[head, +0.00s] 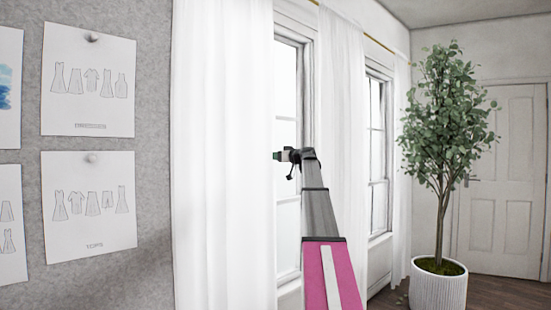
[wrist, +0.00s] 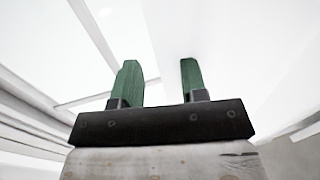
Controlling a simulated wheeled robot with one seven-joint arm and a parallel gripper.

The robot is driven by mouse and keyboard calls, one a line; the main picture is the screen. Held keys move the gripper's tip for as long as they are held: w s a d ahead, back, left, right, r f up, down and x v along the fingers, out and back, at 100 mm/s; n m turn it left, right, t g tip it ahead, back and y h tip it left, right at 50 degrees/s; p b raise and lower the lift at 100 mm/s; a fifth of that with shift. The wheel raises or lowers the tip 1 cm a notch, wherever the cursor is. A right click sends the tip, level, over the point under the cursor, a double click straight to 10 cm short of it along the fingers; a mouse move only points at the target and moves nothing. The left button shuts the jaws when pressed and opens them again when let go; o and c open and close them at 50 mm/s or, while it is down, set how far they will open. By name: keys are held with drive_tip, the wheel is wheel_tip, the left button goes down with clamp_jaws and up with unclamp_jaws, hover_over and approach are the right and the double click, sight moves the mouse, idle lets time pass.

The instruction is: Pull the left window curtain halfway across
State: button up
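The left window curtain (head: 224,150) is a sheer white panel hanging in folds at the left of the first window (head: 288,110) in the head view. My gripper (head: 277,156) is in front of that window, with its green tips level with the curtain's right edge. I cannot tell whether they touch the cloth. In the wrist view my gripper (wrist: 160,80) has its two green fingers wide apart. I see no cloth clearly held between them, only pale window frame and bright white behind.
A second white curtain (head: 342,130) hangs between the two windows, below a brass rod (head: 379,43). A potted tree (head: 438,285) stands at the right before a white door (head: 505,190). A grey pinboard (head: 155,150) with sketches (head: 88,200) fills the left.

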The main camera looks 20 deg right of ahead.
drive_tip(key=v, duration=1)
drive_tip(key=s+a+f+m+g+h, duration=0.15)
drive_tip(key=a+f, duration=0.45)
drive_tip(key=f, duration=0.8)
drive_tip(key=s+a+f+m+g+h, duration=0.1)
drive_tip(key=s+a+f+g, duration=0.15)
drive_tip(key=a+f, duration=0.75)
drive_tip(key=s+a+f+m+g+h, duration=0.1)
drive_tip(key=a+f+m+g, duration=0.15)
drive_tip(key=f, duration=1.45)
drive_tip(key=s+a+f+m+g+h, duration=0.15)
drive_tip(key=s+a+f, duration=0.25)
drive_tip(key=s+f, duration=0.45)
drive_tip(key=s+a+f+n+g+h, duration=0.1)
drive_tip(key=s+a+f+g, duration=0.3)
drive_tip(key=f, duration=0.7)
drive_tip(key=s+a+f+g+h, duration=0.1)
drive_tip(key=s+f+h, duration=0.1)
drive_tip(key=s+f, duration=0.4)
drive_tip(key=s+a+f+m+g+h, duration=0.1)
drive_tip(key=s+f, duration=0.4)
drive_tip(key=s, duration=0.6)
drive_tip(key=shift+a+f+g+h, duration=0.4)
drive_tip(key=shift+a+g+h, duration=0.1)
drive_tip(key=shift+a, duration=0.25)
